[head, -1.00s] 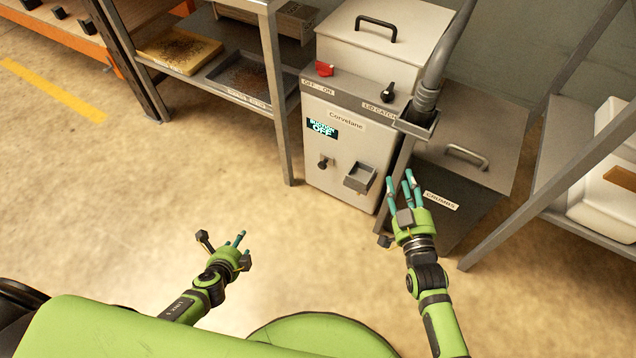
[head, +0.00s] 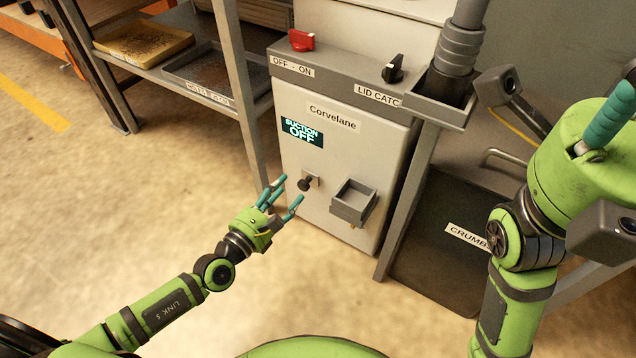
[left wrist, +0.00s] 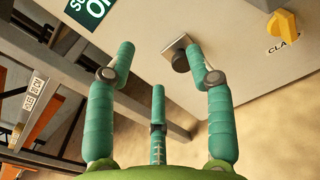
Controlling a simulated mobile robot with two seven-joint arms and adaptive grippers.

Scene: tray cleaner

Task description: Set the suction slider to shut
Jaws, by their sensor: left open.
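The cleaner's white front panel (head: 335,135) has a lit display (head: 302,132) that reads SUCTION OFF. Below the display is a dark knob (head: 305,184) on a small metal plate. It has no readable label. My left gripper (head: 287,191) is open and empty just left of the knob, its fingers pointing at the panel. In the left wrist view the knob (left wrist: 181,62) is close to the right fingertip of the gripper (left wrist: 163,65); contact cannot be told. My right gripper (head: 612,115) is large at the right edge, partly cut off, its fingers not fully shown.
A red OFF-ON switch (head: 301,40) and a black lid catch knob (head: 393,68) sit on the top ledge. A small grey tray (head: 354,202) juts out right of the knob. A dark crumbs bin (head: 440,255) and a hose (head: 459,50) are to the right. A shelf rack stands left.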

